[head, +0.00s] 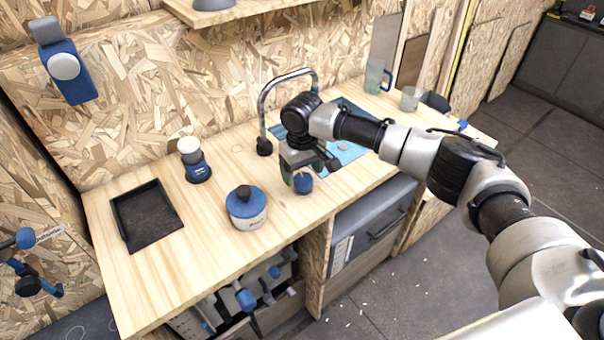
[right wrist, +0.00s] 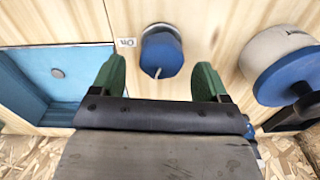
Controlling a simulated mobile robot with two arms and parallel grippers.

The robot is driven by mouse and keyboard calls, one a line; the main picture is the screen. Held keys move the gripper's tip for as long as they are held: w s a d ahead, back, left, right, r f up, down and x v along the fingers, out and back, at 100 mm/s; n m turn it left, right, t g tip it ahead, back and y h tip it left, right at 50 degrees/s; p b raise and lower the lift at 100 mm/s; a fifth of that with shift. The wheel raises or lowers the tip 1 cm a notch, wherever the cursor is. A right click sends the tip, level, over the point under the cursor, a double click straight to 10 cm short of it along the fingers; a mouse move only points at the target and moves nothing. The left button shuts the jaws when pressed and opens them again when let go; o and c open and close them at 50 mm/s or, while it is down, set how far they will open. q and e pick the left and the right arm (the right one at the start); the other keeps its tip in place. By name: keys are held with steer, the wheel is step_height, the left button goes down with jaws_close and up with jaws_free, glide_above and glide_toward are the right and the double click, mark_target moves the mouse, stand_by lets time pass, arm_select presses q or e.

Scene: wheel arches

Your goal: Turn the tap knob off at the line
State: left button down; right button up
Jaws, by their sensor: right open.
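The tap knob (right wrist: 161,53) is blue with a pale line on its face, in the right wrist view. It sits on the wooden counter beside a small label (right wrist: 126,42) that seems to read "On", shown upside down. In the head view the blue knob (head: 303,183) shows just under my right gripper (head: 293,177). In the right wrist view my right gripper (right wrist: 160,80) is open, its two green fingers on either side of the knob and apart from it. The curved tap (head: 289,77) stands behind it. My left gripper is out of view.
A blue sink (head: 345,153) lies beside the knob. A white pot with a blue lid (head: 246,207) stands to the left, also near the fingers in the right wrist view (right wrist: 275,60). A black tray (head: 146,214) and glass mugs (head: 374,77) are further off.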

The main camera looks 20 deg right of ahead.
step_height(320, 180, down, 2)
steer(key=shift+s, duration=0.1)
steer(key=shift+f, duration=0.1)
steer(key=c, duration=0.9)
steer(key=shift+a+r+n+p, duration=0.1)
steer(key=shift+r+n+p, duration=0.2)
steer(key=shift+n+p, duration=0.55)
steer(key=shift+f+n+p, duration=0.1)
steer(key=shift+n+p, duration=0.45)
steer(key=shift+p, duration=0.3)
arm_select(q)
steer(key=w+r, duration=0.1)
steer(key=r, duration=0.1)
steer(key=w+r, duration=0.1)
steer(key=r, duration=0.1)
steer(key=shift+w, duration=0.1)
arm_select(e)
steer(key=shift+f+n, duration=0.15)
steer(key=shift+n, duration=0.35)
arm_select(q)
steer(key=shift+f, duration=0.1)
arm_select(e)
steer(key=o, duration=0.9)
